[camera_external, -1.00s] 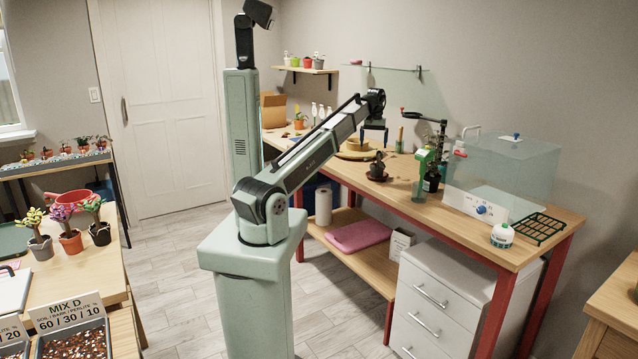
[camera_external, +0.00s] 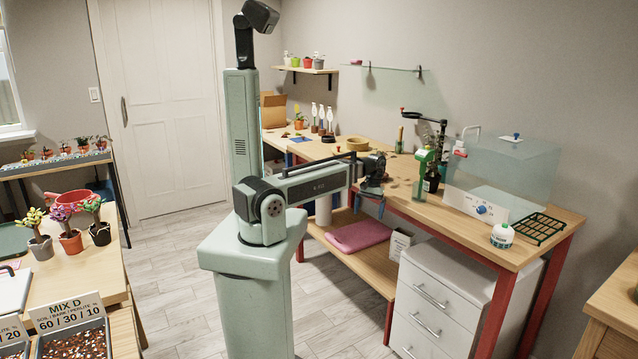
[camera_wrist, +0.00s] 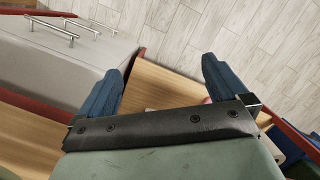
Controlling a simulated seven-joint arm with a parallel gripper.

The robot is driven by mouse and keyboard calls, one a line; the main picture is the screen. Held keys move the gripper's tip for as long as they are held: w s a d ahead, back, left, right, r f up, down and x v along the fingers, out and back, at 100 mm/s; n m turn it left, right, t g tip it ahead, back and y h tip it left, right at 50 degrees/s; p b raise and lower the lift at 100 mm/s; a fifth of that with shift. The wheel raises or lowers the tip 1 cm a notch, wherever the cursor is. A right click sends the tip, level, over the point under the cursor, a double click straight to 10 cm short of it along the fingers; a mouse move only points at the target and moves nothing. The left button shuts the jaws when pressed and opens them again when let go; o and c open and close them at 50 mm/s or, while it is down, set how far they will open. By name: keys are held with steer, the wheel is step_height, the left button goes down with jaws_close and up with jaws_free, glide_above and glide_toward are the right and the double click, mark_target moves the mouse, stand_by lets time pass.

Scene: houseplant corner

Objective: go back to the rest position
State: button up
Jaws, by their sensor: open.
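My gripper (camera_external: 369,202) is low in the external view, in front of the workbench's near edge, with its fingers pointing down. In the wrist view my gripper (camera_wrist: 160,88) shows two blue fingers spread wide apart, with nothing between them. Below the fingers lie the wooden lower shelf (camera_wrist: 165,85) and the pale floor (camera_wrist: 235,30). My forearm is nearly level in the external view and hides part of the bench front.
A white drawer unit (camera_external: 435,300) stands under the bench. Floor to the left is clear.

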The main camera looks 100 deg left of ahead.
steer(key=w+d+f+m+g, duration=0.2)
steer(key=d+f+m, duration=0.1)
steer(key=d+f, duration=0.7)
steer(key=w+d+f+m+g, duration=0.15)
steer(key=d+f+m, duration=0.25)
steer(key=d+f, duration=0.7)
steer(key=s+d+f+m+g+y, duration=0.2)
steer(key=s+d+f+m, duration=0.6)
steer(key=s+d+f, duration=0.6)
steer(key=d+f, duration=0.2)
steer(key=d, duration=0.1)
steer(key=shift+s+m, duration=0.3)
steer(key=shift+d+g, duration=0.1)
steer(key=shift+g, duration=0.15)
